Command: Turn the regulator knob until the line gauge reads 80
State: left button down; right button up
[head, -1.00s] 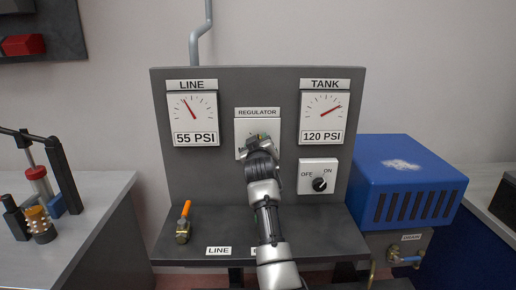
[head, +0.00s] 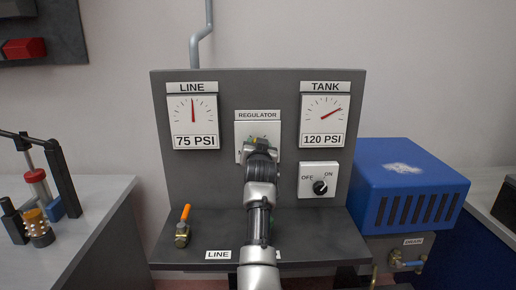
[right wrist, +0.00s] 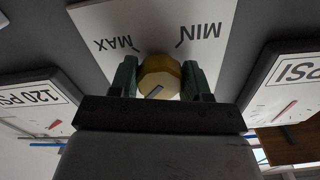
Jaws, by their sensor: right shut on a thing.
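The line gauge (head: 192,116) at the panel's upper left reads 75 PSI, its red needle almost straight up. The regulator plate (head: 257,128) is in the panel's middle. My right gripper (head: 259,146) is at this plate and hides the knob in the head view. In the right wrist view, the brass regulator knob (right wrist: 159,76) sits between the green fingers of my right gripper (right wrist: 160,80), which are shut on it. MAX and MIN labels show upside down on the plate behind. My left gripper is not in view.
The tank gauge (head: 323,115) reads 120 PSI. Below it is an OFF/ON switch (head: 319,187). A valve with an orange handle (head: 184,222) stands on the shelf at left. A blue box (head: 408,194) is at right.

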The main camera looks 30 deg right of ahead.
jog(key=shift+f, duration=0.15)
dwell(0.3)
jog(key=o, duration=0.9)
jog(key=b+v, duration=0.2)
jog(key=v, duration=0.8)
jog(key=shift+s+a, duration=0.2)
jog(key=shift+s, duration=0.15)
